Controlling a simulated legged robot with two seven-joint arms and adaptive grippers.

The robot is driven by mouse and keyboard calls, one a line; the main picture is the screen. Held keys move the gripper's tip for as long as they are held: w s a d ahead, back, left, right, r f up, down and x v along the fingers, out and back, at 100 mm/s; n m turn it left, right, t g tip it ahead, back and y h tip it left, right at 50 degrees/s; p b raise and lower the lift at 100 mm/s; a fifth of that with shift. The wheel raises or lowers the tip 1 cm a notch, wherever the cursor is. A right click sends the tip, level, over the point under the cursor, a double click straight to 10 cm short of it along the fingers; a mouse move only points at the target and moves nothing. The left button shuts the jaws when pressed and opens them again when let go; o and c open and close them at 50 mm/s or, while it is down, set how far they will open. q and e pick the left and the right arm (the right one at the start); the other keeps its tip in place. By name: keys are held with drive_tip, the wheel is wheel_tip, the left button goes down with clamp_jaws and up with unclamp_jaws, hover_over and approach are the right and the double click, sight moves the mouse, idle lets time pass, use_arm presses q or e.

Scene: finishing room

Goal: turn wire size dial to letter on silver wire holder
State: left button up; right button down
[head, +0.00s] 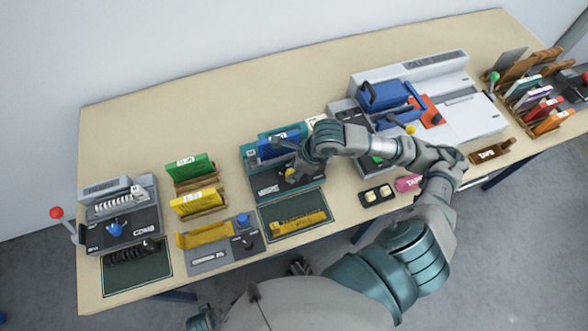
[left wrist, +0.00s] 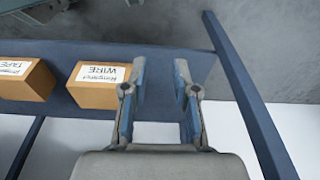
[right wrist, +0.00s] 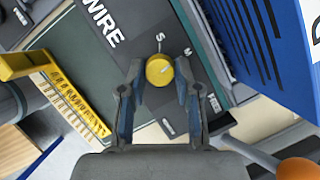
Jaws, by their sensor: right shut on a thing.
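The wire machine (head: 262,183) stands mid-table with a dark top and a blue block behind. Its yellow dial (right wrist: 159,70) sits between the fingertips of my right gripper (head: 292,172), which is shut on it. In the right wrist view, the letter S shows above the dial and further small letters to its right. The dial's pointer is too small to read with certainty. I cannot make out a silver wire holder or its letter. My left gripper (left wrist: 160,78) is open and empty, over the floor and a low shelf.
A blue-handled machine (head: 385,97) stands at right. Boxes (left wrist: 97,86) sit on the low shelf.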

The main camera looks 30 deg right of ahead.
drive_tip(key=shift+a+r+m+t, duration=0.1)
drive_tip(key=shift+m+t, duration=0.2)
drive_tip(key=shift+m, duration=0.5)
use_arm(q)
drive_tip(key=shift+w+r, duration=0.2)
drive_tip(key=shift+r, duration=0.85)
use_arm(e)
drive_tip(key=shift+h, duration=0.3)
drive_tip(key=shift+w, duration=0.1)
use_arm(q)
drive_tip(key=shift+d, duration=0.1)
use_arm(e)
drive_tip(key=c, duration=1.1)
unclamp_jaws()
drive_tip(key=shift+o, duration=1.4)
drive_tip(key=shift+w, duration=0.1)
use_arm(q)
drive_tip(key=shift+f, duration=0.1)
use_arm(e)
drive_tip(key=shift+a, duration=0.1)
use_arm(q)
drive_tip(key=shift+w+a, duration=0.15)
drive_tip(key=shift+a, duration=0.1)
use_arm(e)
drive_tip(key=v, duration=1.1)
drive_tip(key=shift+r, duration=0.4)
